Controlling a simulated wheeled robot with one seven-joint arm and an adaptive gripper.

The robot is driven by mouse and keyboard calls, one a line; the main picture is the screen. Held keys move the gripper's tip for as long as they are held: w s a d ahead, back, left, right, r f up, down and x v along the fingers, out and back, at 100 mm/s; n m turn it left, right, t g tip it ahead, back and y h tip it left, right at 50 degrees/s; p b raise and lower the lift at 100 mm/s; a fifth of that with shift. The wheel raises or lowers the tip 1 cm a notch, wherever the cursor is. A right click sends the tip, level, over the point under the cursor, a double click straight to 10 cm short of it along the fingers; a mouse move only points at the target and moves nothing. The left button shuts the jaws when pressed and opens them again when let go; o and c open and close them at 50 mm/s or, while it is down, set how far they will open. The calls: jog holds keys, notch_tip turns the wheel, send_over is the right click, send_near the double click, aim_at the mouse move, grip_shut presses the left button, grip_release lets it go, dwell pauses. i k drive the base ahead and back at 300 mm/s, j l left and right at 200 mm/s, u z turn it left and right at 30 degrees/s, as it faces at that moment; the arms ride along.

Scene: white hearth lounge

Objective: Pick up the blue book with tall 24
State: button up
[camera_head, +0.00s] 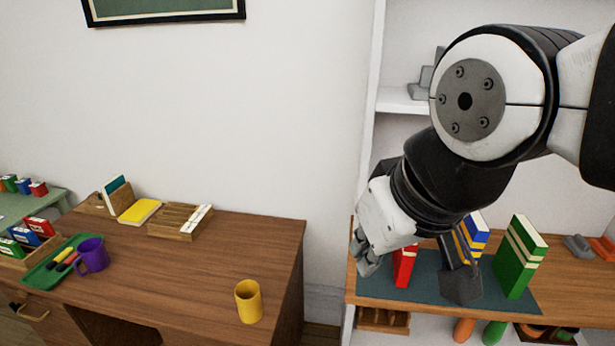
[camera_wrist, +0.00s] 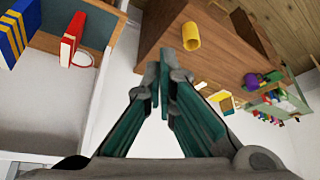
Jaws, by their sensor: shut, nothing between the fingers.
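A blue book (camera_head: 477,222) with yellow bands stands upright on the right-hand shelf, between a red book and a green book. Its lower part is partly covered by a dark grey piece. No number is readable on it. It also shows at the upper left of the wrist view (camera_wrist: 14,40). My gripper (camera_head: 364,264) is left of the red book, in front of the shelf, apart from the blue book. In the wrist view my gripper's fingers (camera_wrist: 157,72) meet at the tips with nothing between them.
A red book (camera_head: 404,266) and a green book (camera_head: 519,256) stand on the dark mat (camera_head: 425,288). The wooden desk (camera_head: 200,270) at left holds a yellow mug (camera_head: 248,301), a purple mug (camera_head: 93,255) and a green tray (camera_head: 48,274). A shelf upright (camera_head: 371,110) stands behind my arm.

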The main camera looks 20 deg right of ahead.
aim_at(474, 229)
jog(key=z, duration=1.05)
jog(key=k+j+z, duration=0.3)
jog(key=j, duration=0.25)
jog(key=k+j+z, duration=0.3)
jog(key=k+j, duration=0.1)
jog(key=k, duration=0.05)
